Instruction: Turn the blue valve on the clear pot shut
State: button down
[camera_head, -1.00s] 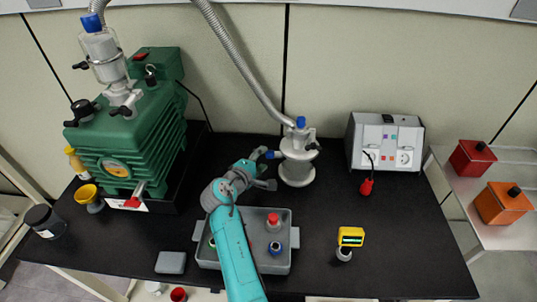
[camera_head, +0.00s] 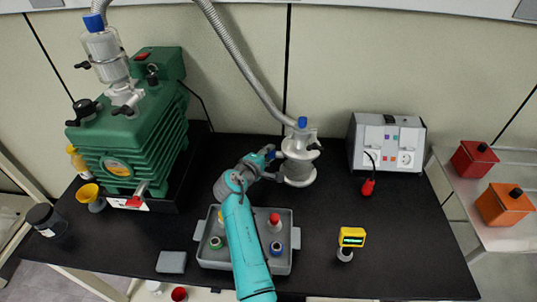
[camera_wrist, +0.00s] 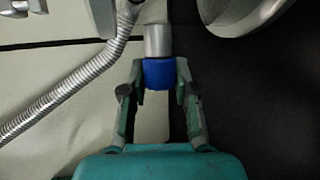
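The clear pot (camera_head: 298,170) stands upright at the back middle of the black table, with a hose joined to its top. Its blue valve (camera_wrist: 158,74) points left from the pot's side on a grey stem; in the head view a little of it shows at my fingertips. My gripper (camera_wrist: 159,76) has one finger on each side of the blue valve, and both pads appear to touch it. In the head view my gripper (camera_head: 273,165) is just left of the pot. The pot's upright blue cap (camera_head: 302,123) is apart from my gripper.
A grey tray (camera_head: 285,268) with several small capped items lies below my arm. A green pump (camera_head: 130,150) is at the left and a grey power box (camera_head: 388,143) at the right. A yellow meter (camera_head: 351,237) stands at front right.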

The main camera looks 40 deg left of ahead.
dwell(0.3)
jog(key=n+g+h, duration=0.1)
jog(key=g, duration=0.2)
jog(key=shift+r, duration=0.1)
jog(key=shift+n+g+h, duration=0.5)
jog(key=shift+g+h, duration=0.3)
jog(key=shift+g, duration=1)
jog(key=c, duration=0.8)
grip_release()
jog(key=shift+c, duration=0.2)
